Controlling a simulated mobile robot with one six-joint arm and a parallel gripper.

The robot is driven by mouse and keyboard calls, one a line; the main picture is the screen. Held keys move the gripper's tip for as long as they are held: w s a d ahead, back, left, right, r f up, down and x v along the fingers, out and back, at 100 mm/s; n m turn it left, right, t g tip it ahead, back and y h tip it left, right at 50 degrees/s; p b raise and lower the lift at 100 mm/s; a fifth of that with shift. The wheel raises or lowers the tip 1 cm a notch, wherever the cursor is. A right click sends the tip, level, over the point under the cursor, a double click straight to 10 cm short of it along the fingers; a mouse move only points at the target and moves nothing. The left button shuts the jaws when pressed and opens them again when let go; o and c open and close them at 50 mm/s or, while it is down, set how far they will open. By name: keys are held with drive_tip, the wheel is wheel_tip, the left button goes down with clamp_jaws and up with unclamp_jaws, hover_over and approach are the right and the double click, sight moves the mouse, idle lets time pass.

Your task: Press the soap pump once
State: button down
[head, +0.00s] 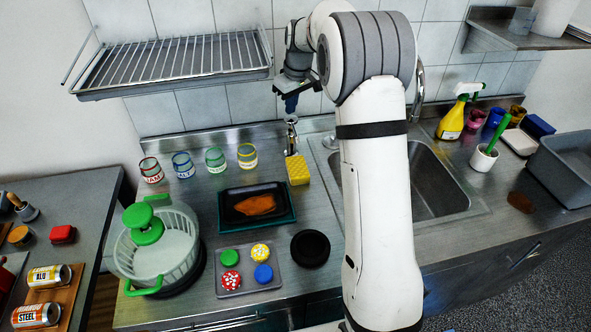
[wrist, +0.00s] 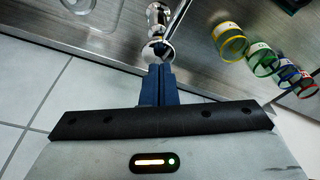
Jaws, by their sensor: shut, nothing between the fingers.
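The soap pump (head: 292,137) is a shiny metal dispenser standing upright at the back of the counter, by the sink's left edge. It also shows in the wrist view (wrist: 157,18), at the top centre. My gripper (head: 290,110) points down just above the pump head. Its blue fingers are together and empty. In the wrist view my gripper (wrist: 160,68) has its fingertips overlapping the pump's rounded head (wrist: 154,51). I cannot tell whether they touch it.
A yellow sponge (head: 297,170) lies just in front of the pump. A row of coloured-rim jars (head: 215,160) stands to the left. The wire rack (head: 170,65) hangs at upper left, near my arm. The sink (head: 430,190) is to the right.

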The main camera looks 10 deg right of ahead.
wheel_tip(320, 180, up, 6)
drive_tip(key=p, duration=0.4)
idle(0.5)
